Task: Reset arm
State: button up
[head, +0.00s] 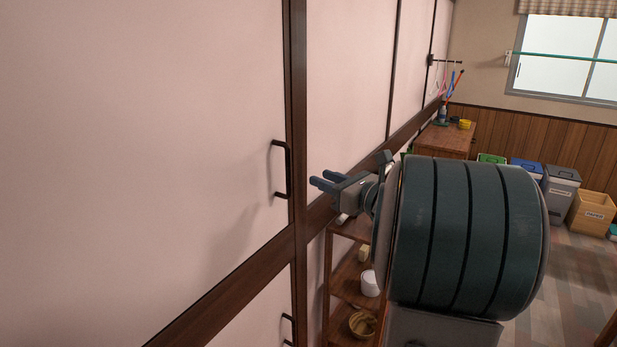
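My gripper (319,178) is in front of the pale wall of cabinet doors, pointing left. Its two blue-grey fingers show apart with a gap between them, and nothing shows between them. The gripper is just right of the upper door's dark handle (283,170) in the picture; I cannot tell whether it is close to the doors in depth. My large dark ribbed arm link fills the middle right and hides part of the room behind.
A brown wooden shelf (343,283) stands below my gripper, holding a white container (370,284) and a basket (362,324). A wooden cabinet (446,138) and several bins, including a grey one (562,190), stand at the back. Some floor (580,270) is clear at right.

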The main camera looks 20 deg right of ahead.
jog(key=shift+v, duration=1)
jog(key=shift+a, duration=0.15)
jog(key=s+a+f+n+g+y, duration=0.1)
jog(key=s+a+f+n+g, duration=0.4)
jog(key=a, duration=0.4)
jog(key=s+a+f+n+g+y, duration=0.1)
jog(key=s+a+f+n+g, duration=0.25)
jog(key=a+n, duration=0.45)
jog(key=s+f+n+g+h, duration=0.2)
jog(key=s+f+n+h, duration=0.2)
jog(key=n, duration=0.5)
jog(key=s+f+n+g+h, duration=0.3)
jog(key=s+n+h, duration=0.1)
jog(key=s+n, duration=0.5)
jog(key=shift+a+f+h, duration=0.35)
jog(key=shift+a+h, duration=0.05)
jog(key=shift+a, duration=0.05)
